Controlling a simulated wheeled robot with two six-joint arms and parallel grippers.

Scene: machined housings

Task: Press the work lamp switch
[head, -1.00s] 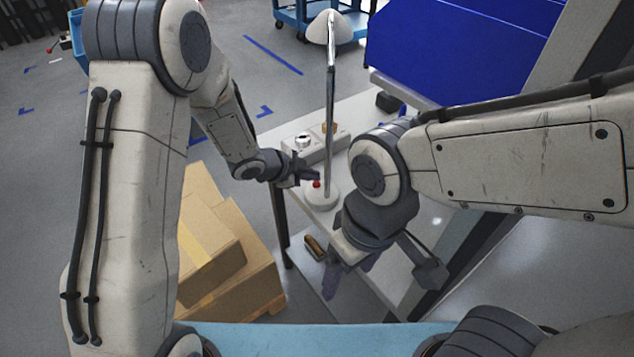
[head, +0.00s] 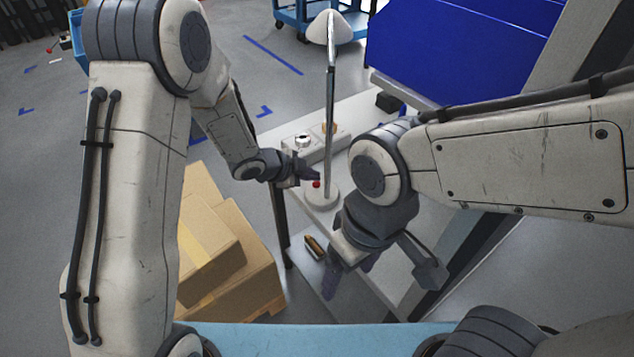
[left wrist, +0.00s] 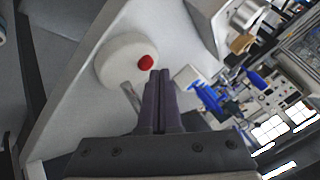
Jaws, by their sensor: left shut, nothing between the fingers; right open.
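The work lamp stands on the light table. Its white shade (head: 329,27) sits on a chrome post (head: 330,110) above a round white base (head: 320,197). A red switch (head: 317,184) is on that base; it also shows in the left wrist view (left wrist: 145,62). My left gripper (head: 316,177) is shut and empty, with its fingertips close to the switch. In the left wrist view its fingertips (left wrist: 160,73) are just beside the red switch; I cannot tell whether they touch. My right gripper (head: 350,282) is open, lower, over the table's near part.
A grey box with fittings (head: 312,148) is on the table behind the lamp base. A brown-and-dark object (head: 314,246) lies near the right gripper. Cardboard boxes (head: 232,265) stand on the left below. A blue panel (head: 455,50) is behind on the right.

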